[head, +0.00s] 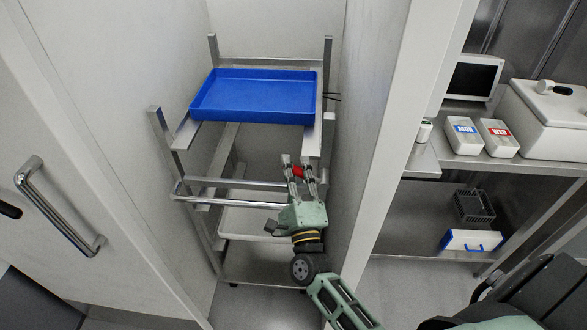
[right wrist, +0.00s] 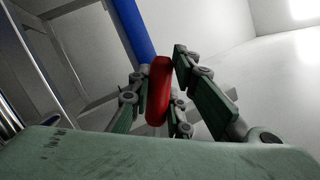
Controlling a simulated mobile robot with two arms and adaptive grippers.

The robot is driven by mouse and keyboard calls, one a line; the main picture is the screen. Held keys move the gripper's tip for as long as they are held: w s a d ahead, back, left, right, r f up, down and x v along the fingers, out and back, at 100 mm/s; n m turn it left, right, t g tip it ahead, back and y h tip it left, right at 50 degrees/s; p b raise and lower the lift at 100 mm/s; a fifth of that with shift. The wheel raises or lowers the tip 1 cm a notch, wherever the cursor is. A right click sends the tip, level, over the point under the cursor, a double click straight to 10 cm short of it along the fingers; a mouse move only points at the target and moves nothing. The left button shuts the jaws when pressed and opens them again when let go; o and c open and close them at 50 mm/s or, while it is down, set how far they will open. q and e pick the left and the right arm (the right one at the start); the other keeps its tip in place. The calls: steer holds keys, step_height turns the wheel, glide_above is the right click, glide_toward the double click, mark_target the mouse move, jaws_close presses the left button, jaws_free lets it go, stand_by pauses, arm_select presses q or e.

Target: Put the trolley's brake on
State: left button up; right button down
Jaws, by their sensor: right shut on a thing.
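The trolley (head: 182,135) is a metal rack standing in a narrow white-walled bay. It carries a blue tray (head: 255,97) on top and a pale tray (head: 243,222) lower down. A small red piece (head: 298,172), which looks like the brake lever, is at the trolley's right front side. My right gripper (head: 297,165) is shut on it, with one finger on each side. In the right wrist view the red piece (right wrist: 158,90) stands upright between the fingers, below the blue tray's edge. Its mounting is hidden. My left gripper is in neither view.
White walls stand close on both sides of the trolley. A door with a metal handle (head: 58,208) is at the left. At the right, a steel counter (head: 550,167) holds labelled tubs (head: 464,136) and a white box (head: 545,112). A dark crate (head: 474,206) is below.

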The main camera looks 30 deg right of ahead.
steer(key=c, duration=1.6)
jaws_free()
steer(key=shift+f, duration=0.1)
steer(key=v, duration=1.2)
